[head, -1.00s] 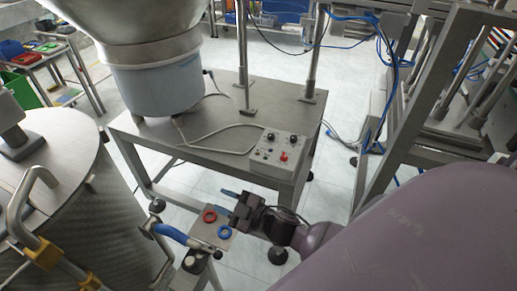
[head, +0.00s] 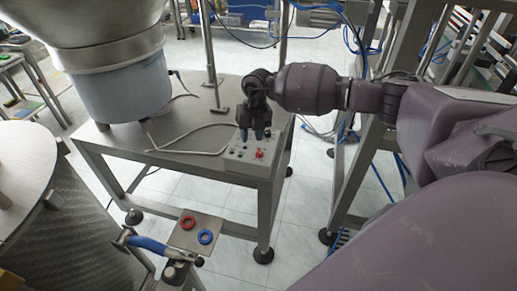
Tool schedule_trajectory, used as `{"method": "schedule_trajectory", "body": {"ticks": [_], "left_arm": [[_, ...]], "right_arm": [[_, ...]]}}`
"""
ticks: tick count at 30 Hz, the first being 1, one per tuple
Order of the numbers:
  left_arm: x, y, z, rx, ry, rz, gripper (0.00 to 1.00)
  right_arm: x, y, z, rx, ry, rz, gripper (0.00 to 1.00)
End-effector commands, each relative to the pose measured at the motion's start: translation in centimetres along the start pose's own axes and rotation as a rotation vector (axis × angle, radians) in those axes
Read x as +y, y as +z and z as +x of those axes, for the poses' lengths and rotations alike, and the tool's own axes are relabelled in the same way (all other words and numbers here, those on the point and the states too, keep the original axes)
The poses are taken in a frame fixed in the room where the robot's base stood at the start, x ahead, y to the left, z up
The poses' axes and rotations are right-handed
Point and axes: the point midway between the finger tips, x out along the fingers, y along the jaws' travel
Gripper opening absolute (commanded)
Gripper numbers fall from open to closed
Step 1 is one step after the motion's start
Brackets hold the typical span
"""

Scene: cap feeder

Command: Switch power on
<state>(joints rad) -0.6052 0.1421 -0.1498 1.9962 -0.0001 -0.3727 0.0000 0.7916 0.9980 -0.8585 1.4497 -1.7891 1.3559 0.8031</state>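The control box (head: 245,166) sits on the front right corner of the metal table, with small buttons, dark knobs and a red button (head: 259,154) on its sloping face. My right gripper (head: 255,135) points down over the upper part of the box, its fingertips close to the panel. It hides part of the dark knobs. I cannot tell whether its fingers touch a control. Two blue-tinted fingertips show with a gap between them, and nothing is seen held. My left gripper is out of view.
The metal table (head: 120,152) also carries a large feeder bowl (head: 95,30) on a pale blue drum (head: 125,88). A grey cable (head: 190,150) lies beside the box. A small plate (head: 182,238) with a red ring and a blue ring stands in front. Metal posts rise behind.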

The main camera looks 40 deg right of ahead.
Motion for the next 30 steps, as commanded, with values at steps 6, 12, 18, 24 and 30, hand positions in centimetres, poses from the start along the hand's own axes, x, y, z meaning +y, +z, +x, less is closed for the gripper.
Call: {"method": "schedule_trajectory", "body": {"ticks": [6,12,18,24,30], "left_arm": [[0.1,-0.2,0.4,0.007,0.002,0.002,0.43],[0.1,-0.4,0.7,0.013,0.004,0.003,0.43],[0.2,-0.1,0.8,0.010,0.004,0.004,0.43],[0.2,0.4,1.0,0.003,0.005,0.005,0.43],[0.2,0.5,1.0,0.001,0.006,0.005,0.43]], "right_arm": [[-2.8,2.2,-2.3,-0.050,-0.140,0.035,0.36],[-3.1,2.3,-0.2,-0.050,-0.144,0.036,0.36],[-3.6,2.4,3.3,-0.048,-0.143,0.036,0.36],[-4.0,2.6,6.3,-0.049,-0.142,0.036,0.36],[-4.2,2.7,7.8,-0.051,-0.141,0.035,0.36]]}}
